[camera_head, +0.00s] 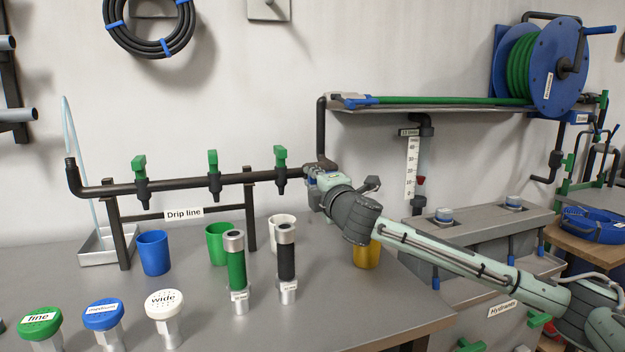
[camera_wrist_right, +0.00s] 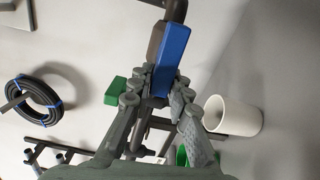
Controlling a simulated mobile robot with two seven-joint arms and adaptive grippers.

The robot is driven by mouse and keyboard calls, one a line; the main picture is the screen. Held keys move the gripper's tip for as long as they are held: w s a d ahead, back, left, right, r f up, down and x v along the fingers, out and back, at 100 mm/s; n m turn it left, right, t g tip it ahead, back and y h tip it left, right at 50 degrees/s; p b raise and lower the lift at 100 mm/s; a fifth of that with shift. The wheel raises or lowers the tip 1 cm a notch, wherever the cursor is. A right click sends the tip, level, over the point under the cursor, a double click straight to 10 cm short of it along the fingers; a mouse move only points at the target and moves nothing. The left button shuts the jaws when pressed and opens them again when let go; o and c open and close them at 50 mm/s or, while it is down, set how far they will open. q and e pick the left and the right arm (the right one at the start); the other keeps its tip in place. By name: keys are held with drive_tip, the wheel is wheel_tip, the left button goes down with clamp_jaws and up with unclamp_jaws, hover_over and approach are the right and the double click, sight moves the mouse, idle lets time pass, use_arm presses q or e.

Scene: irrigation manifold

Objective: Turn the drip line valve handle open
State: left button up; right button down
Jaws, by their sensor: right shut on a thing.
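The drip line (camera_head: 200,184) is a dark horizontal pipe above the bench, with the sign "Drip line" (camera_head: 184,214) below it. At its right end my right gripper (camera_head: 314,176) covers most of the valve. In the right wrist view the blue valve handle (camera_wrist_right: 174,48) lies between the fingers of my right gripper (camera_wrist_right: 160,84), which is shut on it. The handle runs roughly along the dark pipe (camera_wrist_right: 176,10) in that picture. The handle's lower end is partly hidden by the fingers. My left gripper is not in view.
Small green-handled taps (camera_head: 213,161) stand along the pipe. Below are a blue cup (camera_head: 153,253), a green cup (camera_head: 217,243), a white cup (camera_head: 277,222) and a yellow cup (camera_head: 369,256). A shelf (camera_head: 430,106) with a green hose is above my right arm.

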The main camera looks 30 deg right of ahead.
drive_tip(key=shift+f, duration=0.25)
drive_tip(key=c, duration=1.4)
unclamp_jaws()
drive_tip(key=shift+r, duration=0.1)
drive_tip(key=v, duration=1.2)
drive_tip(key=shift+s, duration=0.1)
